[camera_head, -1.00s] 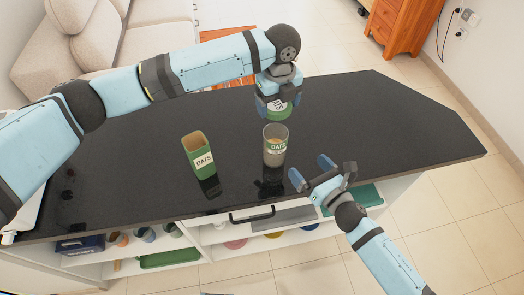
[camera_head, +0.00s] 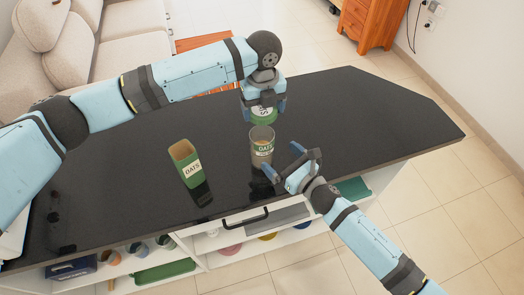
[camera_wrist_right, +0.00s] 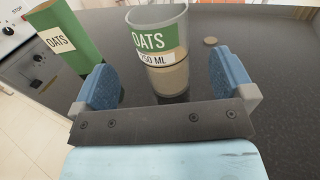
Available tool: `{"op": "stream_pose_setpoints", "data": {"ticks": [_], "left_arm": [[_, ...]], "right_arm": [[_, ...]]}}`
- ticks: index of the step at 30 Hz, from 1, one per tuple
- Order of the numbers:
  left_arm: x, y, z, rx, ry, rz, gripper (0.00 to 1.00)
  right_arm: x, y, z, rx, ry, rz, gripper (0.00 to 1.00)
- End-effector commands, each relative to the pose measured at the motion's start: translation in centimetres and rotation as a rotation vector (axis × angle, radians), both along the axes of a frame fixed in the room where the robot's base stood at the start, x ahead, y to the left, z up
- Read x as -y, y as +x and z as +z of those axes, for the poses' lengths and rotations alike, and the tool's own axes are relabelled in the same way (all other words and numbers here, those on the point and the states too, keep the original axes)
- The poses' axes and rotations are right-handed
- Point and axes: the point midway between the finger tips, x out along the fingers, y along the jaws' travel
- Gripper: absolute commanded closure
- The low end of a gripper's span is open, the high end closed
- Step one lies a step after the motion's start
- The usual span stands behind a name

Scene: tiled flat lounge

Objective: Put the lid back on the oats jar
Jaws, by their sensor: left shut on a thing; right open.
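The oats jar (camera_head: 261,150) is a clear open-topped cup with a green OATS label, upright on the black counter. It also shows in the right wrist view (camera_wrist_right: 160,50), partly filled with pale brown oats. My left gripper (camera_head: 264,105) is shut on a round green lid (camera_head: 263,117) with white lettering, mostly covered by the gripper. In the head view it is just above and behind the jar's rim, apart from it. My right gripper (camera_head: 284,160) is open and empty to the jar's near right; its fingers flank the jar's lower part in the wrist view without touching it.
An open green OATS carton (camera_head: 187,165) stands left of the jar. The black counter (camera_head: 365,120) is clear to the right. Shelves with several items are below its front edge.

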Motion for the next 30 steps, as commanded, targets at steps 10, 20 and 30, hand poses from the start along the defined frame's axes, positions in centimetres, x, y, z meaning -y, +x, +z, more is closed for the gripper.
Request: {"op": "stream_pose_setpoints", "data": {"ticks": [10,20,30], "left_arm": [[0.0,0.0,0.0,0.000,0.000,0.000,0.46],[0.0,0.0,0.0,0.000,0.000,0.000,0.46],[0.0,0.0,0.0,0.000,0.000,0.000,0.46]], "right_arm": [[-4.2,5.0,0.1,0.000,0.001,-0.001,0.00],[-5.6,6.5,0.0,0.000,0.000,-0.001,0.00],[-5.6,6.5,0.0,0.000,0.000,-0.001,0.23]]}}
